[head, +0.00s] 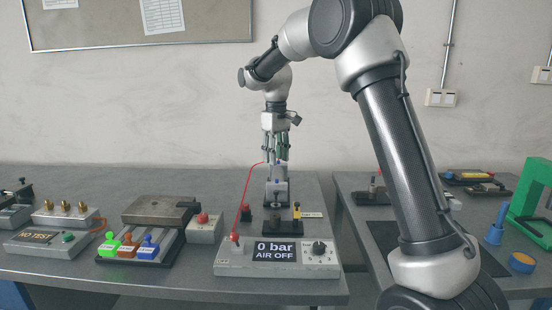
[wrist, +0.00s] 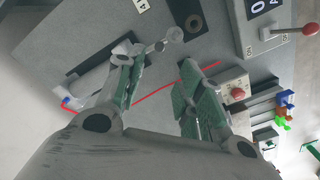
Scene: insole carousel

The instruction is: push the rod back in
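A pale grey cylinder (wrist: 92,80) lies on the grey bench in the wrist view, with a red hose at its far-left end. A rod with a round end (wrist: 174,34) sticks out from its upper right end. My gripper (wrist: 158,62) is open, its two green-padded fingers apart with nothing gripped between them. The left finger partly covers the cylinder's front and the rod's root; I cannot tell whether it touches. In the head view my gripper (head: 275,150) points down just above the cylinder (head: 278,188), and the rod is hard to make out there.
A dark plate with a ring (wrist: 194,22) lies near the rod's end. Coloured clamps (head: 128,245) and a test box (head: 40,243) stand left.

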